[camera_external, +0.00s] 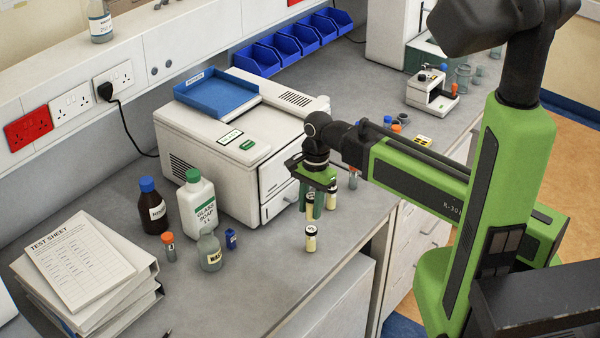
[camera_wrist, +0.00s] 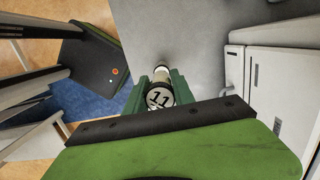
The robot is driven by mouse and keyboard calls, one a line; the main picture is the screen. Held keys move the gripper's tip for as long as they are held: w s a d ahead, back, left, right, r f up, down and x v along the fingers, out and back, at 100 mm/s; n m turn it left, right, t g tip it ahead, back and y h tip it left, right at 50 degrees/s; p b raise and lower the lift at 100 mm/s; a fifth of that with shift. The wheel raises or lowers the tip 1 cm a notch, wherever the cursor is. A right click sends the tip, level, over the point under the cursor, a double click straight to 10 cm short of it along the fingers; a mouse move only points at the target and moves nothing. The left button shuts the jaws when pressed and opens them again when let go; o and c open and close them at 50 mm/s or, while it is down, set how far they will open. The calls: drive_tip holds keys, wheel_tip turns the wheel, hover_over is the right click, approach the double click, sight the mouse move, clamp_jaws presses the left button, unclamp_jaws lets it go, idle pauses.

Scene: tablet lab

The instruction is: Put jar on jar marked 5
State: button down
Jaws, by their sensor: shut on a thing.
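My gripper (camera_external: 313,212) points down above the counter, its green fingers shut on a small cream jar (camera_external: 309,198). In the wrist view, the held jar's lid, marked 11 (camera_wrist: 160,97), sits between the fingers (camera_wrist: 160,92). Another cream jar with a pale lid (camera_external: 310,238) stands upright on the counter, lower in the external view than the fingers and apart from them. A third jar (camera_external: 331,196) stands just right of the gripper. I cannot read the numbers on these two, so I cannot tell which is marked 5. A pale, dark-ringed shape (camera_wrist: 162,70) shows beyond the held lid.
A white machine (camera_external: 225,140) with a blue tray (camera_external: 216,92) stands left of the gripper. A glass-soap bottle (camera_external: 197,205), brown bottle (camera_external: 152,206) and flask (camera_external: 210,250) stand further left. A vial (camera_external: 352,177) is behind the gripper. The counter's front edge is close.

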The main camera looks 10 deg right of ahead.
sight(311, 217)
wheel_tip(311, 217, down, 4)
drive_tip(key=b, duration=0.4)
drive_tip(key=shift+r, duration=0.15)
drive_tip(key=c, duration=1.1)
unclamp_jaws()
drive_tip(key=shift+o, duration=0.2)
drive_tip(key=r+p, duration=0.8)
drive_tip(key=w+d+r+p, duration=0.1)
drive_tip(key=r+p, duration=0.3)
drive_tip(key=shift+r+p, duration=0.1)
drive_tip(key=shift+p, duration=0.2)
